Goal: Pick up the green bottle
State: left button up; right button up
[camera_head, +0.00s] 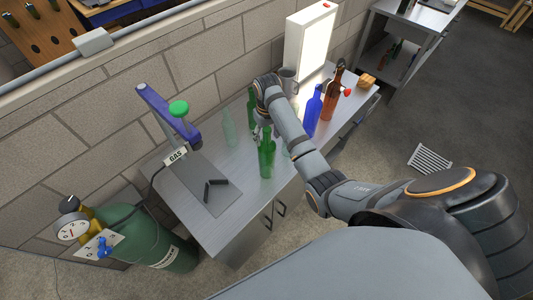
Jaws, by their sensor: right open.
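A green bottle (267,160) stands upright on the near part of the metal bench (225,232). A second, darker green bottle (251,112) stands behind it, partly hidden by my right arm. A pale, clear greenish bottle (228,127) stands to the left of that one. My right gripper (262,131) is open and points down among the bottles, at the neck of the near green bottle in the picture. Whether it touches that bottle I cannot tell. My left gripper is not in view.
A blue bottle (313,112) and a brown bottle (330,100) stand right of my forearm, near a lit white panel (307,45). A green gas cylinder (150,240) stands beside the bench.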

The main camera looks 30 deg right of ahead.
jog(key=shift+r, duration=0.1)
jog(key=shift+s+a+r, duration=0.2)
jog(key=shift+s, duration=0.15)
jog(key=shift+c, duration=0.6)
jog(key=shift+s+a+r, duration=0.2)
jog(key=shift+s+r, duration=0.05)
jog(key=shift+s, duration=0.15)
jog(key=c, duration=0.5)
jog(key=shift+c, duration=1.1)
jog(key=shift+w+d+f, duration=0.15)
jog(key=shift+c, duration=1.2)
grip_shut()
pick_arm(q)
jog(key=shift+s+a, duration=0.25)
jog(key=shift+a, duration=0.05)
pick_arm(e)
jog(key=shift+f, duration=0.1)
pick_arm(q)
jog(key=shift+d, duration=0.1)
